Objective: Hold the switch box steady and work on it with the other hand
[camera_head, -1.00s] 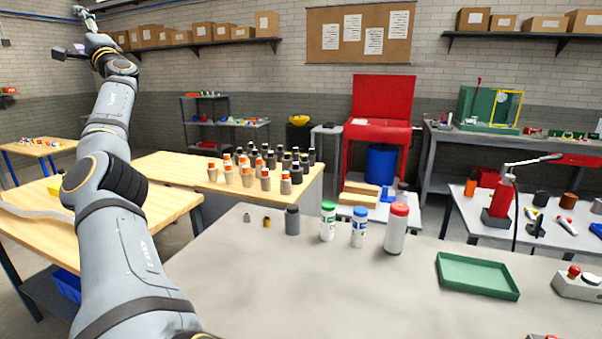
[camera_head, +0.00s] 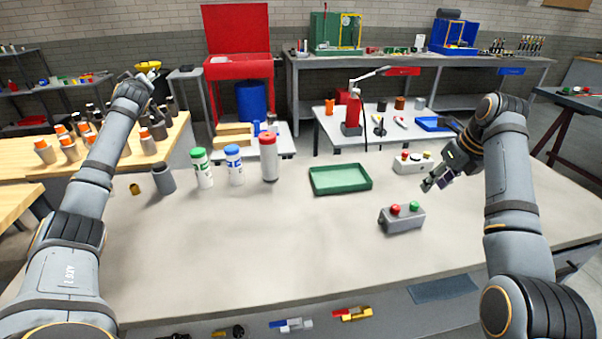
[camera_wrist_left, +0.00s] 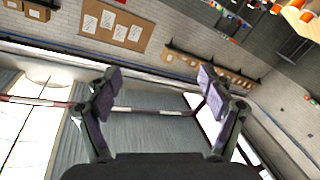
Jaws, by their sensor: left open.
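The switch box (camera_head: 402,222) is a small grey box with a red and a green button on top. It sits on the right part of the grey table in the head view. My right gripper (camera_head: 432,184) is above and behind it, a little to its right and apart from it. Its fingers are too small to tell open from shut. My left arm reaches up at the left of the head view, far from the box, and its gripper is hardly visible there. In the left wrist view my left gripper (camera_wrist_left: 158,84) is open, with nothing between its fingers.
A pale box with a red button (camera_head: 413,163) stands behind the switch box. A green tray (camera_head: 340,179) lies left of it. A red-capped canister (camera_head: 268,157), a blue-capped one (camera_head: 234,165) and a green-capped one (camera_head: 202,168) stand further left. The table's front middle is clear.

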